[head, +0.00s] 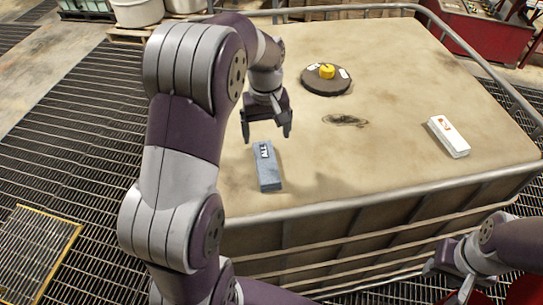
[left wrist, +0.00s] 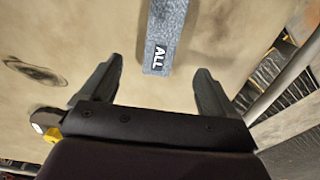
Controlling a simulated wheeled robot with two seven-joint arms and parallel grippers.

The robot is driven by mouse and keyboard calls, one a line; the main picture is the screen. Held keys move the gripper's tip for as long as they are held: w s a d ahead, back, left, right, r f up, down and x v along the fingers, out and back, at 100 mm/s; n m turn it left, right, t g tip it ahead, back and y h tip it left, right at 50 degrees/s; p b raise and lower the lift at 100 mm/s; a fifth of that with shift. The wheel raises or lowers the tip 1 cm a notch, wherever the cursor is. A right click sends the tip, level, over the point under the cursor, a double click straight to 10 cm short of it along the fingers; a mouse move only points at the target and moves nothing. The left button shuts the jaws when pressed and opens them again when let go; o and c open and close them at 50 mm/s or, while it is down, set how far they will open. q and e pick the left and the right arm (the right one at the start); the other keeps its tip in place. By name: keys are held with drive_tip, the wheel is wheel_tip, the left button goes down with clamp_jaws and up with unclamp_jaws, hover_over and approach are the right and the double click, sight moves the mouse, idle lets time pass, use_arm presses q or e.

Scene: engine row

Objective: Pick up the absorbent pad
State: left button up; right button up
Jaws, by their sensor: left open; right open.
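The absorbent pad (head: 269,175) is a long grey-blue block with a dark label on top. It lies flat near the front left edge of the pale tank top (head: 390,100). In the left wrist view the pad (left wrist: 168,22) shows its "ALL" lettering, and its near end lies beyond and between the fingers. My left gripper (head: 266,134) is open and empty, pointing down above the tank top, just behind the pad and apart from it. The left wrist view shows its two spread fingers (left wrist: 160,72). My right gripper (head: 445,284) is low at the front right, partly cut off, open and empty.
A white box (head: 450,140) lies at the right of the tank top. A dark round lid with a yellow cap (head: 327,72) is at the back. A metal rail (head: 370,202) runs along the front edge. Tank top around the pad is clear.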

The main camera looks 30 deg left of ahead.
sight(266, 162)
use_arm(q)
drive_tip(key=f, duration=0.1)
drive_tip(key=s+f+b, duration=0.1)
drive_tip(key=f, duration=0.1)
drive_tip(key=shift+a, duration=0.2)
drive_tip(key=shift+s+d+p, duration=0.1)
drive_tip(key=shift+s+p, duration=0.25)
drive_tip(key=shift+p, duration=0.6)
drive_tip(key=f+p, duration=0.2)
drive_tip(key=d+f, duration=0.1)
drive_tip(key=shift+w+d+f+p, duration=0.1)
drive_tip(key=shift+w+f+p, duration=0.1)
drive_tip(key=shift+w+p, duration=0.15)
drive_tip(key=f, duration=0.2)
drive_tip(key=shift+a+f, duration=0.3)
drive_tip(key=shift+f, duration=0.1)
drive_tip(key=shift+a+f, duration=0.1)
drive_tip(key=shift+f, duration=0.05)
drive_tip(key=shift+s, duration=0.15)
drive_tip(key=shift+c, duration=1.3)
drive_tip(key=shift+d, duration=0.25)
drive_tip(key=c, duration=0.9)
drive_tip(key=shift+a, duration=0.1)
use_arm(e)
drive_tip(key=shift+s+d+r, duration=0.1)
drive_tip(key=shift+s+r, duration=0.15)
drive_tip(key=shift+r, duration=0.35)
drive_tip(key=shift+s+d+r, duration=0.1)
drive_tip(key=shift+s+r, duration=0.1)
drive_tip(key=shift+r, duration=0.35)
